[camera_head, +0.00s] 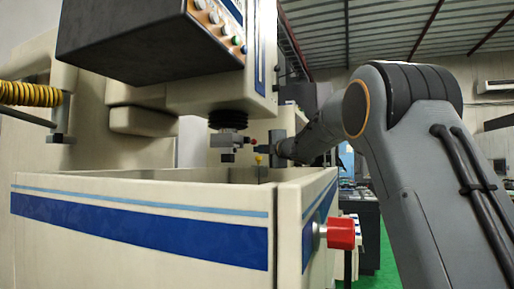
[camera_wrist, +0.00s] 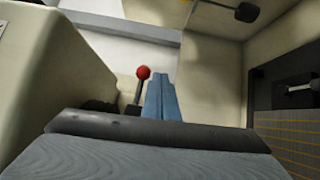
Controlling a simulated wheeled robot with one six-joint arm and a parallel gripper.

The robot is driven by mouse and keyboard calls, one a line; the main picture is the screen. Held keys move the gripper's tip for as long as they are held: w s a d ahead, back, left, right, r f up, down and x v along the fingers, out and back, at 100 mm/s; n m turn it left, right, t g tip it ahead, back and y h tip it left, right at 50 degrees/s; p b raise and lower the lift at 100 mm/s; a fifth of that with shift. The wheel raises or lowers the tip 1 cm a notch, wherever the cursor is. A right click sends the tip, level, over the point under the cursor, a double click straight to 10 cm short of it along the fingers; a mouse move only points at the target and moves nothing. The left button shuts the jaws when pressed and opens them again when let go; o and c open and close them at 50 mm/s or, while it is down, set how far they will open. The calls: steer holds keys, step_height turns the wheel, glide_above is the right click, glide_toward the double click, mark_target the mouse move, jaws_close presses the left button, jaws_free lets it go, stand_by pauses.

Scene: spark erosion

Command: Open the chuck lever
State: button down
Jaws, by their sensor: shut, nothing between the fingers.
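The chuck lever (camera_wrist: 143,73) shows in the wrist view as a dark stem with a red ball on its end. My gripper (camera_wrist: 161,80) has its two blue-grey fingers together with nothing between them. The fingertips lie just right of the red ball in that view; I cannot tell whether they touch it. In the head view, my gripper (camera_head: 262,144) is small at the end of my arm, beside the grey chuck (camera_head: 229,140) under the machine head. A small red spot, likely the lever's ball (camera_head: 252,141), shows between them. The lever's base is partly hidden.
The tank walls (camera_head: 140,190) of the machine surround the work area, with a red knob (camera_head: 340,233) on the outside. A yellow ball on a thin rod (camera_head: 258,158) stands below my gripper. A dark control box (camera_head: 150,45) hangs at upper left.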

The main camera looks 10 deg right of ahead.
steer(key=b+v, duration=0.2)
steer(key=v, duration=0.6)
steer(key=shift+a+r, duration=0.35)
steer(key=shift+a, duration=0.05)
steer(key=p+x, duration=0.1)
steer(key=x, duration=0.7)
steer(key=shift+w+f+p, duration=0.25)
steer(key=shift+f+p, duration=0.15)
steer(key=shift+f, duration=0.1)
steer(key=shift+s, duration=0.15)
